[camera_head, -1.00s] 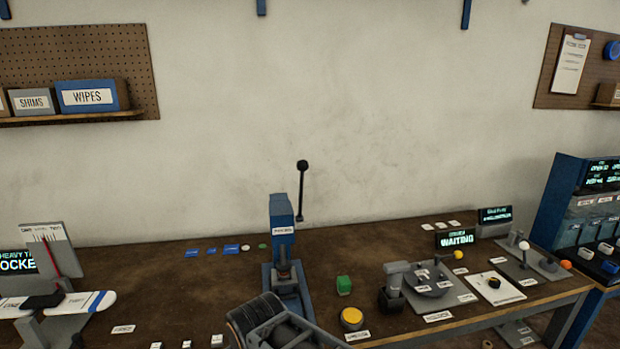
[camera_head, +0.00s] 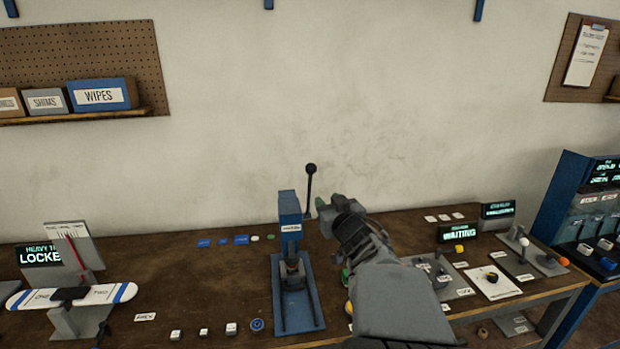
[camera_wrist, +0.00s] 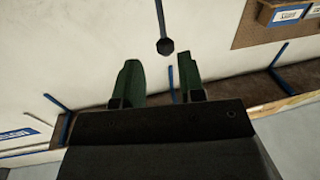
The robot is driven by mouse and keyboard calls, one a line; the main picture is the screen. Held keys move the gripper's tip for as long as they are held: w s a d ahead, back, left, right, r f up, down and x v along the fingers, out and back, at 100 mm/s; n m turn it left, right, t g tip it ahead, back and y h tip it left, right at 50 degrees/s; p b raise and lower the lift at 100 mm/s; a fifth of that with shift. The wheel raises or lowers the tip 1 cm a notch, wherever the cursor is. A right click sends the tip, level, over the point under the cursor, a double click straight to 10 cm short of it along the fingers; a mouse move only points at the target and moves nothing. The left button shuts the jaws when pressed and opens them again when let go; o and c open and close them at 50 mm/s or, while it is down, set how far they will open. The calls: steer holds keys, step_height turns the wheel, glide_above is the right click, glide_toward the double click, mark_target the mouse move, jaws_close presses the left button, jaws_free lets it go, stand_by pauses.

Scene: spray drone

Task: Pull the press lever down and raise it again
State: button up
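The blue arbor press (camera_head: 291,225) stands upright on the brown workbench in the head view. Its lever, a thin dark rod with a black ball knob (camera_head: 310,169), points up from the press's right side. My gripper (camera_head: 327,207) is just right of the lever and below the knob, its fingers pointing toward the rod. In the wrist view my gripper (camera_wrist: 160,84) shows two green fingers spread apart with nothing between them. The dark knob (camera_wrist: 165,46) is beyond the fingertips there, nearer the right finger. I see no contact with the lever.
A lit WAITING display (camera_head: 458,232) and a turntable fixture stand to the right of my arm. A white and blue wing (camera_head: 30,297) on a stand is at the left. Small labelled parts line the bench front. The wall behind the lever is clear.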

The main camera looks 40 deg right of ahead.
mark_target(310, 187)
steer(key=p+x, duration=0.2)
steer(key=x, duration=1.1)
steer(key=shift+w, duration=0.2)
jaws_close()
